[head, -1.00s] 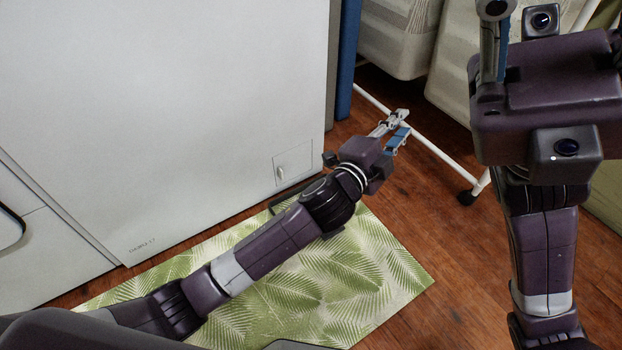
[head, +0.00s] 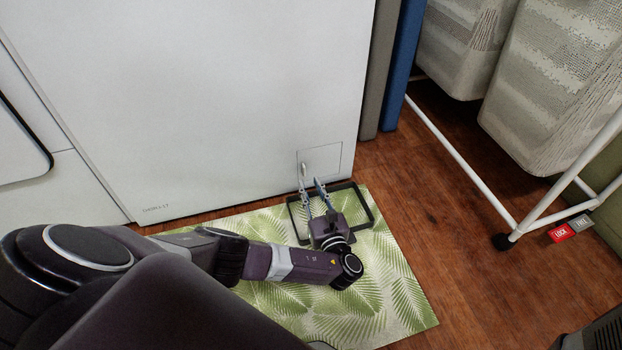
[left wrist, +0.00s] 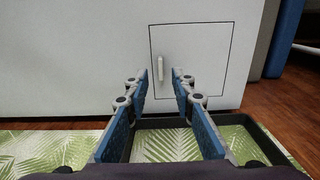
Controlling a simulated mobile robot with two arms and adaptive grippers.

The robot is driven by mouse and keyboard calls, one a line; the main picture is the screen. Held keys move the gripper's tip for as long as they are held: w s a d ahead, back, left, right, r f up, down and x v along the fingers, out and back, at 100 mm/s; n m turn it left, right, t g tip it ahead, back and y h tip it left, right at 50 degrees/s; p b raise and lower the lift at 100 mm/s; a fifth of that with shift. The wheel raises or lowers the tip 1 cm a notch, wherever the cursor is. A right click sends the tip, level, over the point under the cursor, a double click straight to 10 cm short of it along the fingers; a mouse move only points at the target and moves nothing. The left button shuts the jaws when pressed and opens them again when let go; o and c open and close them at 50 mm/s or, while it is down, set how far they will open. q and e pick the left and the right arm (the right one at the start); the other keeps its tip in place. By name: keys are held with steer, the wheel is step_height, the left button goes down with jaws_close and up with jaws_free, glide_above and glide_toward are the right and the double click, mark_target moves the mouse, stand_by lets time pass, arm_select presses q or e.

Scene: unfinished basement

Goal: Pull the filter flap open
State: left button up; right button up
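The filter flap (head: 324,160) is a small outlined square low on the white appliance front, near its right edge, and looks closed. Its small upright handle (head: 304,169) is on the flap's left side. In the left wrist view the flap (left wrist: 215,65) is ahead, with the handle (left wrist: 188,75) between the fingertips in the picture. My left gripper (head: 312,183) is open and empty, pointing at the handle from in front; whether it touches the flap is not clear. My right gripper is out of view.
A dark shallow tray (head: 367,208) lies on the green leaf-pattern mat (head: 390,270) under my left gripper. A white wheeled rack (head: 455,160) with hanging fabric bags (head: 560,90) stands at right. Blue and grey panels (head: 403,65) stand beside the appliance. Wood floor is open between.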

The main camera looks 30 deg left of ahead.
mark_target(304, 172)
arm_select(q)
steer(key=b+x, duration=0.2)
steer(key=x, duration=0.3)
steer(key=shift+w, duration=0.1)
jaws_close()
stand_by(0.3)
